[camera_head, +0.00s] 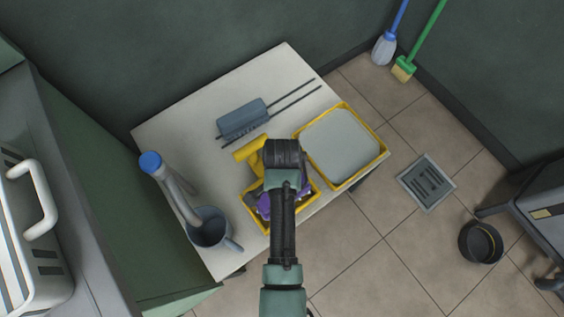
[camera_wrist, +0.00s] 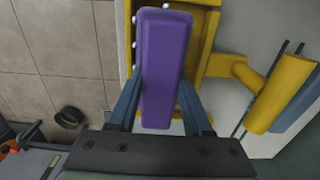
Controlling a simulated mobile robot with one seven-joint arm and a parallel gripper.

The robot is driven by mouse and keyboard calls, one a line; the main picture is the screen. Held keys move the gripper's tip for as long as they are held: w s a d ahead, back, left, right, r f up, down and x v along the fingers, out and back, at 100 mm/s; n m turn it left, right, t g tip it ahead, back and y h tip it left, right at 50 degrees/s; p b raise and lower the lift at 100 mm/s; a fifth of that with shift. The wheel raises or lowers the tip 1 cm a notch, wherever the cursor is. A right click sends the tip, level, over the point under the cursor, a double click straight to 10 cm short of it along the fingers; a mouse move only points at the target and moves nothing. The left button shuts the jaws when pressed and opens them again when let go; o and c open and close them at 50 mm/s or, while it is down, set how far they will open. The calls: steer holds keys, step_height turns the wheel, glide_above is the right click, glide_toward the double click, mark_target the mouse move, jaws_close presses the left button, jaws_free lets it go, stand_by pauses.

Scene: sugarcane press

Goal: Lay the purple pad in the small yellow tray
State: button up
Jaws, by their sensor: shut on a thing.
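The purple pad (camera_wrist: 164,65) is between the two fingers of my gripper (camera_wrist: 159,100), which is shut on it. In the wrist view the pad lies lengthwise over the small yellow tray (camera_wrist: 207,25), its near end beyond the tray's edge. I cannot tell if it touches the tray floor. In the head view the small yellow tray (camera_head: 311,207) is near the table's front edge. Purple parts (camera_head: 264,205) show on both sides of my arm, which hides most of the tray and the fingertips. A yellow handle (camera_head: 247,152) (camera_wrist: 278,95) sticks out beside the tray.
A larger yellow tray (camera_head: 381,148) with a grey inside stands to the right on the white table (camera_head: 180,125). A grey block with two dark rods (camera_head: 242,118) lies behind. A grey jug (camera_head: 208,230) with a blue-capped piece stands left. Tiled floor lies right.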

steer(key=shift+f+b, duration=0.7)
steer(key=shift+f, duration=1.15)
steer(key=shift+f, duration=0.2)
steer(key=o, duration=1.2)
steer(key=shift+r, duration=0.1)
